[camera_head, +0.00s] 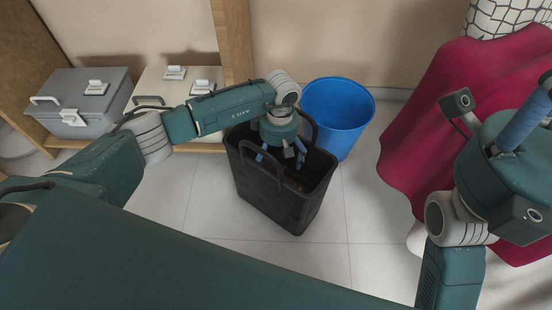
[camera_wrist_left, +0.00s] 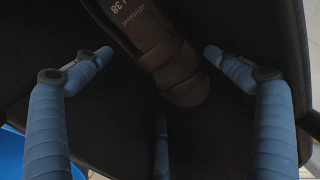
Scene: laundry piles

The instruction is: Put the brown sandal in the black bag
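The black bag (camera_head: 285,203) stands upright on the floor in the middle of the head view, with its top open and its handles up. My left gripper (camera_head: 281,156) points down into the bag's mouth. In the left wrist view its blue fingers (camera_wrist_left: 158,53) are spread wide apart. The brown sandal (camera_wrist_left: 165,50) shows there inside the dark bag, sole towards the camera, with the number 38 on it. It lies between and beyond the fingertips, with a gap on each side. The sandal is hidden in the head view. My right gripper (camera_head: 522,122) is at the right edge, partly cut off.
A blue bucket (camera_head: 338,108) stands right behind the bag. A grey toolbox (camera_head: 80,100) and a white box (camera_head: 172,88) sit on a wooden shelf at the back left. A crimson cloth (camera_head: 430,110) hangs over something at the right. The tiled floor around the bag's front is clear.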

